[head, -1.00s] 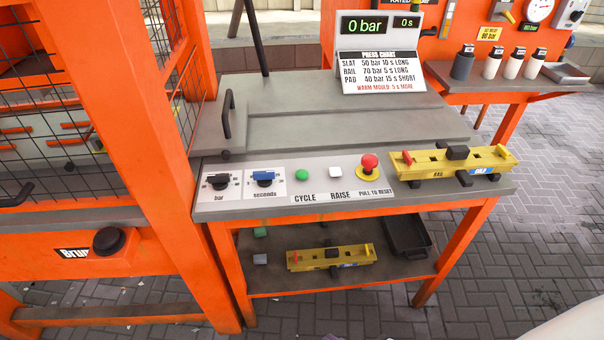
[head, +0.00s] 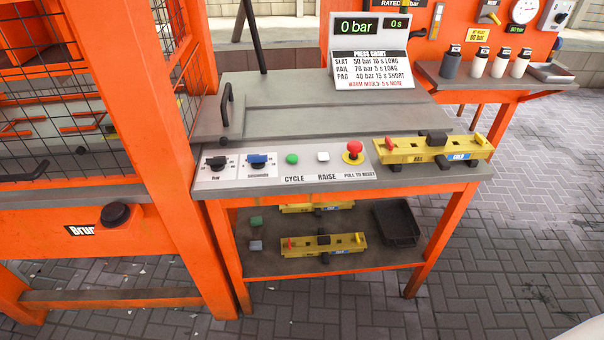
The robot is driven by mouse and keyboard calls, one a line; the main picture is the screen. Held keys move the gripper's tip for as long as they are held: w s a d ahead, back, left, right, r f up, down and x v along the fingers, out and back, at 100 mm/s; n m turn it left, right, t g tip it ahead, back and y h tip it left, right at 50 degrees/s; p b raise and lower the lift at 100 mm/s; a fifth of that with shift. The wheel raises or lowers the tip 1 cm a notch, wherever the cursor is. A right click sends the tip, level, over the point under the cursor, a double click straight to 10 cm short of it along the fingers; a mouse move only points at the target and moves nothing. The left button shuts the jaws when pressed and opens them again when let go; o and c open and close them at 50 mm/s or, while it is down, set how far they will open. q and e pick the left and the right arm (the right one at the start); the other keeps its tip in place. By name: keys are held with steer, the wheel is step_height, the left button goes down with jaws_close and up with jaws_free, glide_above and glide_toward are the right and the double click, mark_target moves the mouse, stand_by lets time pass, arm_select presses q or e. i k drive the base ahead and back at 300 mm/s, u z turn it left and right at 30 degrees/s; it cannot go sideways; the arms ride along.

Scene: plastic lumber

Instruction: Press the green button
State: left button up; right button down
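The green button (head: 292,159) sits on the sloped front panel of the grey press bench (head: 330,184), above the word CYCLE. To its right are a white RAISE button (head: 323,157) and a red mushroom knob (head: 354,149) on a yellow base, labelled PULL TO RESET. To its left are a black bar dial (head: 217,163) and a blue seconds dial (head: 258,160). The display (head: 371,25) reads 0 bar and 0 s. Neither of my grippers is in the head view.
A yellow mould (head: 405,154) lies at the panel's right end. More yellow moulds (head: 324,242) and a black tray (head: 396,222) are on the lower shelf. An orange post and mesh cage (head: 170,130) stand close on the left. Paved floor (head: 500,230) is clear at right.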

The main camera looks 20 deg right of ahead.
mark_target(292, 157)
steer(key=k, duration=0.2)
steer(key=u, duration=0.85)
steer(key=i, duration=0.8)
steer(key=z, duration=1.45)
